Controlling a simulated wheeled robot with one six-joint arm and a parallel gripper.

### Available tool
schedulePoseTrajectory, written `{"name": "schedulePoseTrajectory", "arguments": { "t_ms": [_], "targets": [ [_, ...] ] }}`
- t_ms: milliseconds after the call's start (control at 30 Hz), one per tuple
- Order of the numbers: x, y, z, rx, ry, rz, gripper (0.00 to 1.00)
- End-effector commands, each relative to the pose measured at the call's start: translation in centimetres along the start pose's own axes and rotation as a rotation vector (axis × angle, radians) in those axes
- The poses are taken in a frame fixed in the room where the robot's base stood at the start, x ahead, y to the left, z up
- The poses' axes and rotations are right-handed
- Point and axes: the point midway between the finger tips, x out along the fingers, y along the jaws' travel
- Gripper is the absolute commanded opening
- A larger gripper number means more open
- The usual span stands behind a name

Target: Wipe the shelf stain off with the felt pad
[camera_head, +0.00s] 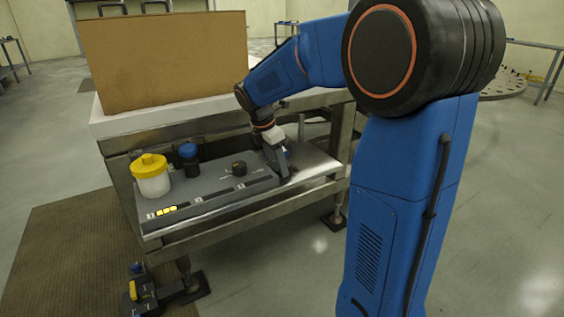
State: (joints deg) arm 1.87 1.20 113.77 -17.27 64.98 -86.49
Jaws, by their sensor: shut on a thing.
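My gripper (283,172) points down at the right part of the grey lower shelf (215,202). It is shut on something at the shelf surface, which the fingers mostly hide. I cannot make out that thing as the felt pad. A small blue thing (288,154) shows just beside the fingers, but I cannot tell what it is. No stain can be told apart on the shelf; the gripper and arm cover part of the surface there.
A white jar with a yellow lid (151,178), a dark jar with a blue lid (189,159) and a black knob (239,168) stand on the shelf. A large brown box (165,60) sits on the white top above. The shelf's front strip has yellow marks (166,211).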

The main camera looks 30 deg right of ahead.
Motion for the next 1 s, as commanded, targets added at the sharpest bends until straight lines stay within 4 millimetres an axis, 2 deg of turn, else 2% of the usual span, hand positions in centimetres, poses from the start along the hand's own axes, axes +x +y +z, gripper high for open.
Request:
{"name": "schedulePoseTrajectory", "arguments": {
  "t_ms": [67, 100, 267, 700, 1000],
  "targets": [
    [-0.1, 0.0, -0.5, -0.001, 0.003, 0.0, 0.33],
    [-0.1, 0.0, -0.6, 0.0, 0.003, -0.001, 0.3],
    [0.0, 0.0, -0.4, 0.001, 0.005, -0.001, 0.29],
    [0.9, 0.0, 2.6, 0.001, 0.003, -0.002, 0.29],
    [1.1, 0.0, 3.6, 0.001, 0.003, -0.002, 0.29]
  ]
}}
